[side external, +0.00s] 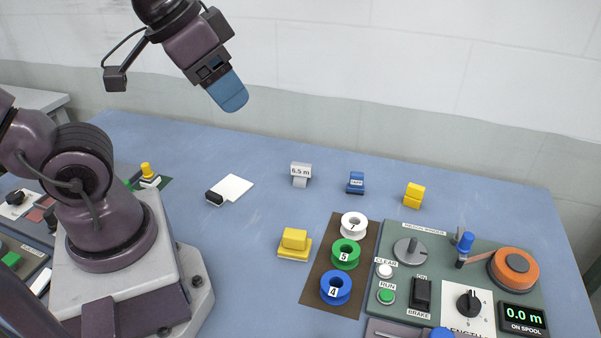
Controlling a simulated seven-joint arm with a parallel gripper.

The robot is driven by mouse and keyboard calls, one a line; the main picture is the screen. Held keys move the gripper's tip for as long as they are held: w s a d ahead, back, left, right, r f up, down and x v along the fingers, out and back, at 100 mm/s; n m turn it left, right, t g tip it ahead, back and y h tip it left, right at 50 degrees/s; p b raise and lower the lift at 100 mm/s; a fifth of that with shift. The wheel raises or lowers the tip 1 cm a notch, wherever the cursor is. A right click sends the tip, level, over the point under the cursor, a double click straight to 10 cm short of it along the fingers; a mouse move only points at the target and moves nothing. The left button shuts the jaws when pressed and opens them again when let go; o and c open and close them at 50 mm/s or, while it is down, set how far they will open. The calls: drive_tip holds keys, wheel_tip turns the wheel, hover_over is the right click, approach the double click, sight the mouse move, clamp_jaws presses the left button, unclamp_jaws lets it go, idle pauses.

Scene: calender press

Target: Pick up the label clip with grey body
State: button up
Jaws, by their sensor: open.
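The label clip with grey body (300,181) stands on the blue table near the back middle in the side external view. It bears a light label reading "6.5 m". My gripper (228,93) is high above the table, up and to the left of the clip, well apart from it. Its blue fingers point down and to the right, overlapping in this view. It is open, with nothing seen in it.
A blue clip (356,183) and a yellow clip (414,196) stand to the right. A white card with a black end (230,189) lies left. A yellow block (294,242), a brown spool mat (318,291) and a control panel (440,283) are nearer the front.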

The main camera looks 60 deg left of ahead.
drive_tip(key=o, duration=0.4)
